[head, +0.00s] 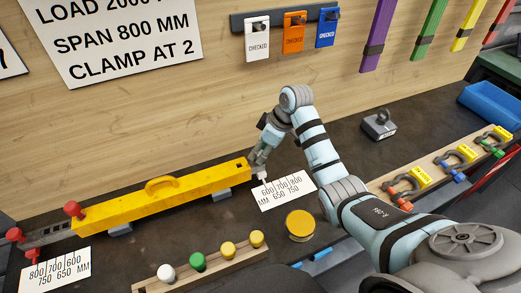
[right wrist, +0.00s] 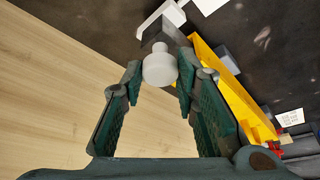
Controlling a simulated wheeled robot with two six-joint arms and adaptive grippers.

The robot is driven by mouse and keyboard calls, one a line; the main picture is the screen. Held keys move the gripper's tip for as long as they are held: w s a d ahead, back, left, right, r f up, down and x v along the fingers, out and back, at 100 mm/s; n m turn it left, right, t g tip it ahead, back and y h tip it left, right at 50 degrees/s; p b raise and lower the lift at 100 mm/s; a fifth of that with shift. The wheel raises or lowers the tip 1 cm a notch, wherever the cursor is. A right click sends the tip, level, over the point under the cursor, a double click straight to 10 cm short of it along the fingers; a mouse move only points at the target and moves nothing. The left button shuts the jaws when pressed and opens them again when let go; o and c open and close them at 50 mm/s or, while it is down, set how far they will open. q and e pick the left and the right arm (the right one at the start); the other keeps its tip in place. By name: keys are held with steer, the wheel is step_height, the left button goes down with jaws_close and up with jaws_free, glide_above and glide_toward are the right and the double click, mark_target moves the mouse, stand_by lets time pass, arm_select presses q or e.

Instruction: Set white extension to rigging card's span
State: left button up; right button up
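The yellow spreader beam (head: 165,197) lies along the bench by the wooden wall. At its right end is a white knob (head: 261,172), close to the 600 end of a white scale card (head: 287,191) marked 600 to 800. My right gripper (head: 259,160) is there, its fingers on either side of the knob. The rigging card (head: 120,40) on the wall reads span 800 mm, clamp at 2. My left gripper is not in view.
A red-knobbed extension (head: 50,234) sticks out at the beam's left end above another scale card (head: 56,273). A knob rack (head: 205,268) and yellow disc (head: 300,224) stand in front. Shackles on a board (head: 440,167), a dark weight (head: 379,125) and blue bin (head: 492,105) are right.

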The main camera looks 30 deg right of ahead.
jaws_close()
steer(key=d+p, duration=0.1)
steer(key=d, duration=0.9)
steer(key=shift+s, duration=0.3)
steer(key=o, duration=0.9)
jaws_free()
steer(key=shift+c, duration=0.2)
steer(key=v, duration=1.2)
steer(key=shift+f, duration=0.15)
